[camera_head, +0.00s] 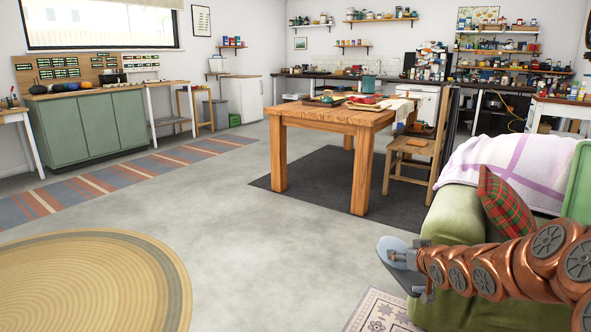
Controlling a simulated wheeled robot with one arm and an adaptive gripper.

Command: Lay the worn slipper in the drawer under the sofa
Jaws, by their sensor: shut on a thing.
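My gripper (415,268) is at the lower right, in front of the arm of the green sofa (452,212). It is shut on a grey-blue slipper (391,249), which sticks out to the left of the fingers, tilted, with its dark underside partly showing. The slipper is held in the air. My copper-coloured arm comes in from the right and covers much of the sofa's front. No drawer under the sofa can be made out.
A patterned rug (378,316) lies on the floor below my gripper. A wooden table (350,118) with a chair (415,150) stands behind on a dark mat. A red plaid cushion (503,200) and lilac blanket (510,165) are on the sofa. The middle floor is clear.

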